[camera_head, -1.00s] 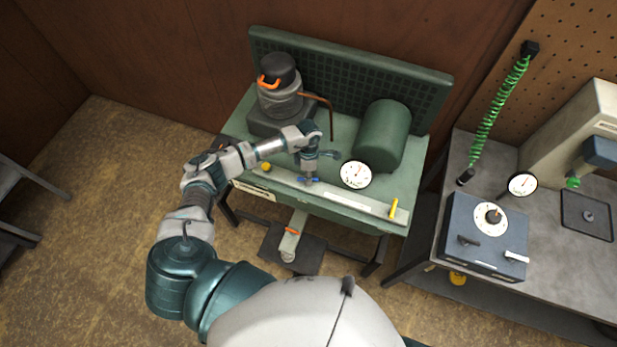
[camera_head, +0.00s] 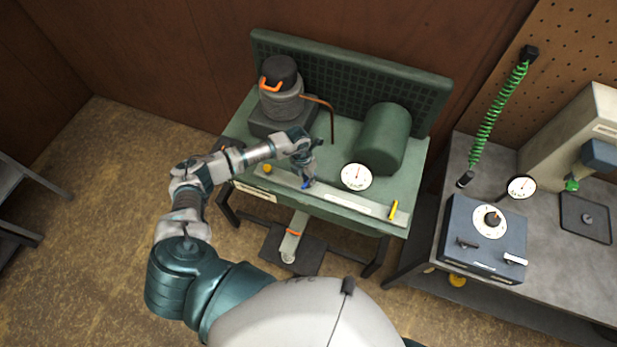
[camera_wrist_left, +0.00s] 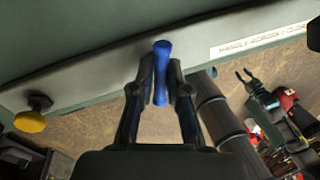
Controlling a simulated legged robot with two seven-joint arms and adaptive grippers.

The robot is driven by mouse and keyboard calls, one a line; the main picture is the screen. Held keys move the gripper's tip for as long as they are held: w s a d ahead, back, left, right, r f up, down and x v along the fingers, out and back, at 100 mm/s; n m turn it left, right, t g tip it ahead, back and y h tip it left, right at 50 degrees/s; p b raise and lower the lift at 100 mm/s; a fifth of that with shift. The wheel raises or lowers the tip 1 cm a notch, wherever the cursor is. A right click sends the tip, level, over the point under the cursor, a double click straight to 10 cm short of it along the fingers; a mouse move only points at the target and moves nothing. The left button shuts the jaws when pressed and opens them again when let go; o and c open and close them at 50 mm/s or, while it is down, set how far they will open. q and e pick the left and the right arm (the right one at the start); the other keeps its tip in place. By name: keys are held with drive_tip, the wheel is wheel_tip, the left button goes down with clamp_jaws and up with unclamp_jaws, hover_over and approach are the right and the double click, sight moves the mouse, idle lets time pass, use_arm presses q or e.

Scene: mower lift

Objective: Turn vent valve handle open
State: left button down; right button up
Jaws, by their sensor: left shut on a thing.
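The blue vent valve handle (camera_wrist_left: 161,75) stands between the two dark fingers of my left gripper (camera_wrist_left: 160,88) in the left wrist view. The fingers are shut on it, and its rounded top shows above them. In the head view my left gripper (camera_head: 307,178) points down at the front strip of the green bench (camera_head: 240,128). Only a small blue part of the handle (camera_head: 306,185) shows there; the valve body is hidden. In the left wrist view my right gripper (camera_wrist_left: 246,76) shows small, away from the bench, its fingers apart and empty.
A round white gauge (camera_head: 356,176) and a green tank (camera_head: 382,138) stand right of my left gripper. A grey pump unit (camera_head: 282,100) with an orange handle stands behind it. A yellow knob (camera_wrist_left: 30,121) and a white label (camera_wrist_left: 258,43) flank the handle.

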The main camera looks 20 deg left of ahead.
use_arm(q)
drive_tip(key=shift+w+r+n+t+p, duration=0.15)
drive_tip(key=shift+n+t+p, duration=0.25)
drive_tip(key=shift+n, duration=1.2)
drive_tip(key=c, duration=1.2)
unclamp_jaws()
drive_tip(key=shift+o, duration=0.2)
drive_tip(key=shift+a, duration=0.1)
wheel_tip(320, 180, up, 11)
drive_tip(key=a, duration=0.2)
drive_tip(key=shift+a+r, duration=0.2)
